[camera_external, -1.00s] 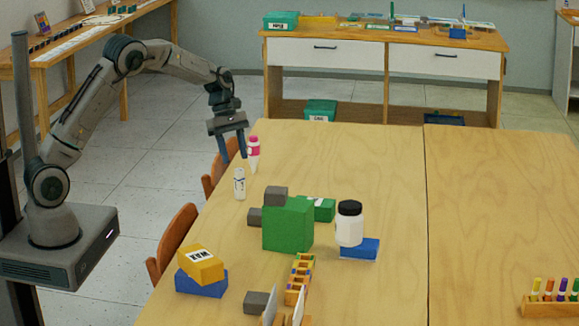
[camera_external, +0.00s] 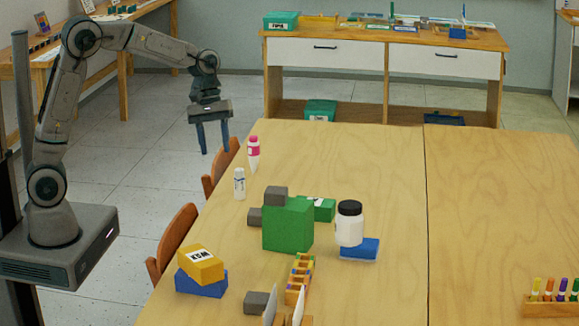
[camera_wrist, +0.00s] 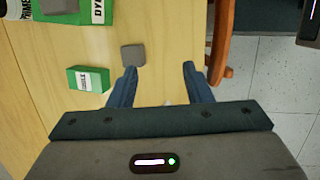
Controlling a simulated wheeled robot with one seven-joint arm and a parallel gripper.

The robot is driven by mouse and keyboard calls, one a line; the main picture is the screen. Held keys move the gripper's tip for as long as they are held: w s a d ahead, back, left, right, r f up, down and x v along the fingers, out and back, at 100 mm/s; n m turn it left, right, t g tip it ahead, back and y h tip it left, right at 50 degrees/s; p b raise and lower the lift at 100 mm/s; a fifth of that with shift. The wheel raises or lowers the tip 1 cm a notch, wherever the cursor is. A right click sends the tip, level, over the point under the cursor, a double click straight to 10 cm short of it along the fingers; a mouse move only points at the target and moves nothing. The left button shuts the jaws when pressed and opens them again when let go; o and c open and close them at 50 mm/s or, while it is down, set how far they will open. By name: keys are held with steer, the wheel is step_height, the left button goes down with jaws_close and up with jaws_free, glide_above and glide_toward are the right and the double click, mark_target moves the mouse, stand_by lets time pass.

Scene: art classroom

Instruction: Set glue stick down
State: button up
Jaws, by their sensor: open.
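A small white cylinder (camera_external: 239,184), which looks like the glue stick, stands upright near the table's left edge in the external view. A white bottle with a pink cap (camera_external: 254,155) stands just behind it. The print on both is too small to read. My gripper (camera_external: 214,150) is open and empty, above and left of these two, out past the table's left edge. In the wrist view my fingers (camera_wrist: 160,68) are spread with nothing between them. I cannot pick out the glue stick surely in that view.
The wooden table (camera_external: 375,190) bears a green block (camera_external: 288,224), a black-lidded jar (camera_external: 349,224), a yellow box (camera_external: 201,265) and several pens. Chairs (camera_external: 178,238) stand along its left edge. The wrist view shows a green box (camera_wrist: 88,79) and a grey block (camera_wrist: 133,55).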

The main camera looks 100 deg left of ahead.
steer(key=s+d+m+y, duration=0.1)
steer(key=s+d+m, duration=0.7)
steer(key=d, duration=0.3)
steer(key=s+d+m+y, duration=0.1)
steer(key=s+d+m, duration=0.8)
steer(key=d+m, duration=0.1)
steer(key=shift+d+f+y, duration=0.35)
steer(key=shift+d+y, duration=0.05)
steer(key=shift+d, duration=0.2)
